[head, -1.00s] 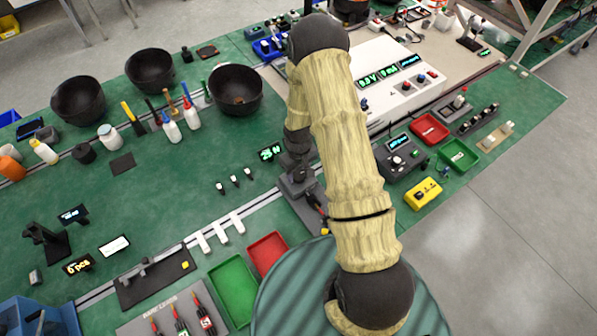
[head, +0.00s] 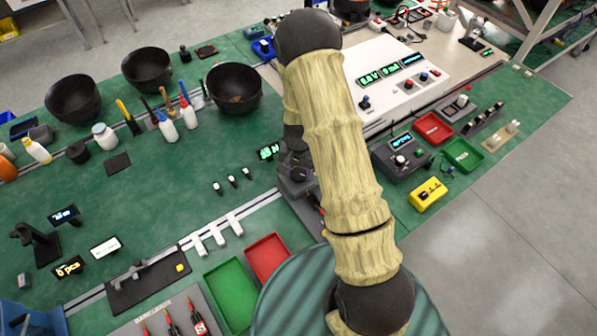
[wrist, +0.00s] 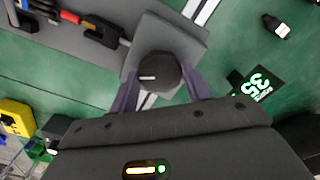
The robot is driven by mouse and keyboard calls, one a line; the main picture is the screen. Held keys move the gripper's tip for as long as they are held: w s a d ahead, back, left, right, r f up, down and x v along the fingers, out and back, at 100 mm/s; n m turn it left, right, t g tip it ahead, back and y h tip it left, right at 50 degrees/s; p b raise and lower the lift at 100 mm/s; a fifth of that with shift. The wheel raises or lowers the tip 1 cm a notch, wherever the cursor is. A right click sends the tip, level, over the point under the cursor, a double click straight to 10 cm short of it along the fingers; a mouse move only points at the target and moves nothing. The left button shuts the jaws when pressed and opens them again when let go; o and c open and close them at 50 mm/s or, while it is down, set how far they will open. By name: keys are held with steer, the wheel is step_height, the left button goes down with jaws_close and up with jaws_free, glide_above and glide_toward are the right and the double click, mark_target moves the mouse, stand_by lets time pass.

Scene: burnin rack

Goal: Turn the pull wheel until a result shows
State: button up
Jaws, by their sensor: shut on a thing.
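The pull wheel (wrist: 158,72) is a dark round knob with a white mark, on a grey block (wrist: 190,40) in the wrist view. My gripper (wrist: 160,86) is shut on it, with a purple finger on each side. In the head view my arm hides most of the wheel and the gripper. A small black display (wrist: 255,88) with green digits stands right of the wheel and seems to read 35. It also shows in the head view (head: 269,151), left of my arm.
A green tray (head: 231,293) and a red tray (head: 267,258) lie at the front. A grey meter box (head: 401,157) and a yellow box (head: 428,194) stand right of my arm. Small white-tipped parts (head: 232,181) lie left of the display. The green mat further left has free room.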

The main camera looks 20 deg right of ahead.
mark_target(298, 173)
steer(key=shift+m, duration=2)
steer(key=o, duration=1)
steer(key=shift+r, duration=0.1)
step_height(298, 173, up, 17)
steer(key=shift+r+b, duration=0.15)
steer(key=shift+b, duration=0.95)
